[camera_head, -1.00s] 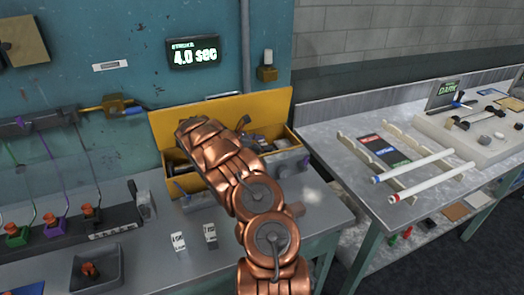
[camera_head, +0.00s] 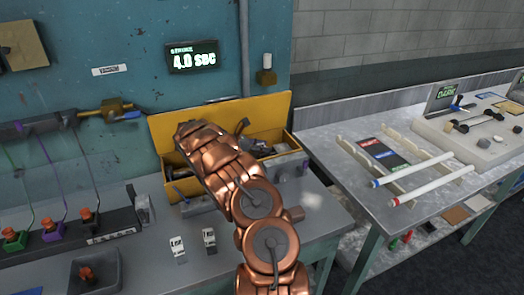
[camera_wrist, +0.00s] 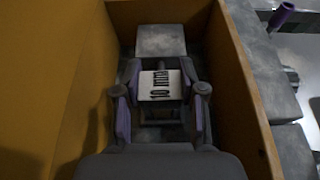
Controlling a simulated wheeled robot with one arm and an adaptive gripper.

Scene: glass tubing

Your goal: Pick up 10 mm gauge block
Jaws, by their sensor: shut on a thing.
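The 10 mm gauge block (camera_wrist: 160,85) shows in the wrist view as a pale block with dark "10 mm" lettering. My gripper (camera_wrist: 160,92) is shut on it, with one finger on each side. Both are between the walls of the yellow box (camera_wrist: 252,90). In the head view the yellow box (camera_head: 165,133) stands at the back of the bench, and my copper-coloured arm reaches over it. The arm hides my gripper and the block in that view.
A grey block (camera_wrist: 160,40) lies beyond the gripper in the box. Two small white labelled pieces (camera_head: 177,246) (camera_head: 209,238) stand on the bench in front. A second table (camera_head: 350,150) with glass tubes is to the right.

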